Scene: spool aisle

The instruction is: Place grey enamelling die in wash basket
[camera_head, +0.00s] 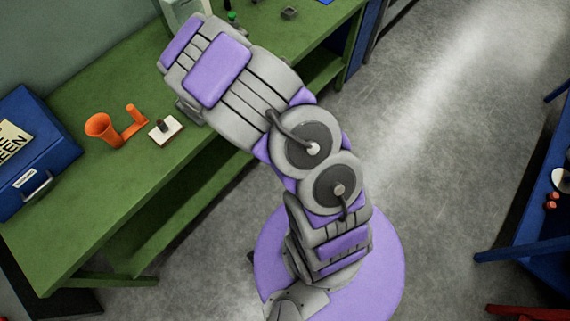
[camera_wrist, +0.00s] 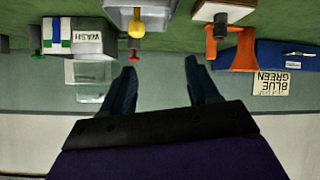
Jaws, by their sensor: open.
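My gripper (camera_wrist: 160,66) is open, with nothing between its two dark fingers in the wrist view, which shows the bench upside down. In the head view my arm reaches over the green bench and hides the fingers. A white box (camera_wrist: 58,46) with blue and green stripes stands beside a WASH label (camera_wrist: 88,35) at the wrist view's upper left; whether it is the wash basket I cannot tell. I cannot surely identify the grey enamelling die. A small grey block (camera_head: 289,13) lies at the bench's far end.
The green bench (camera_head: 75,215) holds a blue case (camera_head: 30,155), an orange funnel stand (camera_head: 100,127) and a white block with a dark knob (camera_head: 167,131). A pale grey machine (camera_wrist: 150,14) stands beyond. A blue bench (camera_head: 540,210) is at right; grey floor (camera_head: 440,150) between is clear.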

